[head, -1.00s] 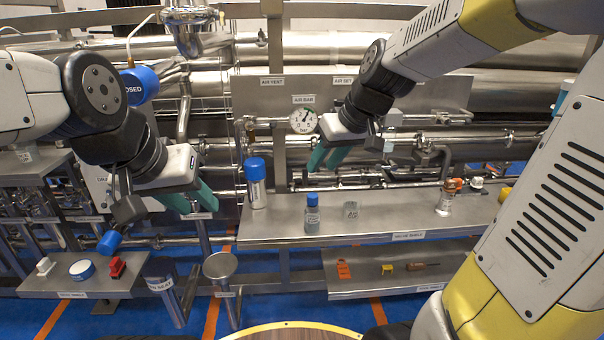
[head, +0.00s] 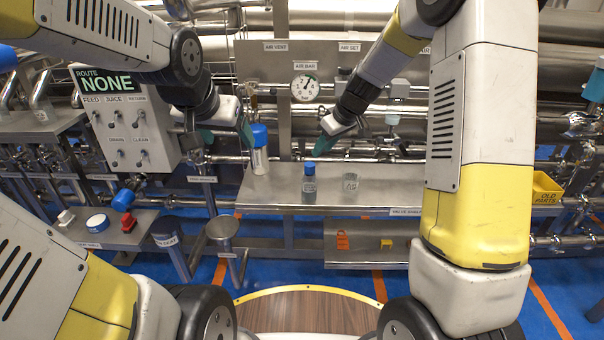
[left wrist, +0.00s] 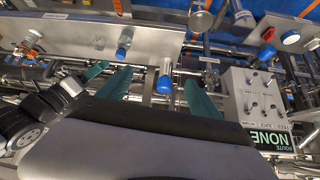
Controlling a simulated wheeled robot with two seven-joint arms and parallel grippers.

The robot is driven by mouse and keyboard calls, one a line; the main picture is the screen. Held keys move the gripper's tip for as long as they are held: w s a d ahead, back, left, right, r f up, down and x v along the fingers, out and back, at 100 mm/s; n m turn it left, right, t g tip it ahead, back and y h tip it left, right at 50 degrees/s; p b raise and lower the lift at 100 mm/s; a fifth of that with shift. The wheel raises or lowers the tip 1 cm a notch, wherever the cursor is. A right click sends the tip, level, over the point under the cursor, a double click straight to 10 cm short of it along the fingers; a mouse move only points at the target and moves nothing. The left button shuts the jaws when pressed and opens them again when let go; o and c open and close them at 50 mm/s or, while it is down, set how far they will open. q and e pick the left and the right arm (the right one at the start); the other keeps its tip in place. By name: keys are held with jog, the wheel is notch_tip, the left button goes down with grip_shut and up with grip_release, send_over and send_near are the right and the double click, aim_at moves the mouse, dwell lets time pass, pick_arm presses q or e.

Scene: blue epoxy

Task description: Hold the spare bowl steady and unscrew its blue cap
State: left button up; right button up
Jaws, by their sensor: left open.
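Two blue-capped vessels stand upright on the steel shelf; I cannot tell for certain which is the spare bowl. One is a small, greyish see-through vessel (head: 309,185), also in the left wrist view (left wrist: 124,42). The other is a taller steel cylinder (head: 261,160) to its left, which also shows in the left wrist view (left wrist: 166,75). My left gripper (head: 242,136) is open and empty, close to the cylinder; in the wrist view the cylinder appears between its fingers. My right gripper (head: 325,143) is above and behind the small vessel, apart from it; its opening is unclear.
A clear cup (head: 350,182) stands right of the small vessel. A gauge (head: 305,87) is on the panel behind. A ROUTE box (head: 125,125) is at left. A lower shelf (head: 365,260) holds an orange and a yellow item. The shelf's front strip is clear.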

pick_arm(q)
jog(key=w+f+m+t, duration=0.15)
jog(key=w+f, duration=0.45)
jog(key=w, duration=0.7)
jog(key=m+h, duration=0.5)
send_over(303, 191)
jog(key=a, duration=0.8)
notch_tip(303, 191, down, 18)
jog(key=r, duration=0.1)
jog(key=d+f+h, duration=0.1)
jog(key=f, duration=0.1)
jog(key=d+f+h, duration=0.1)
jog(key=f, duration=0.1)
jog(key=s+d+f+m+h, duration=0.1)
jog(key=f, duration=0.1)
jog(key=shift+d+f, duration=0.3)
jog(key=shift+d, duration=0.05)
jog(key=shift+s+d+f+m+g+h, duration=0.1)
jog(key=shift+d+f+m+g+h, duration=0.1)
jog(key=shift+d+h, duration=0.25)
jog(key=shift+d+f+m+g+h, duration=0.15)
jog(key=shift+d+h, duration=0.1)
jog(key=shift+d, duration=0.7)
jog(key=x, duration=0.7)
jog(key=shift+w+d, duration=0.2)
jog(key=shift+w, duration=0.1)
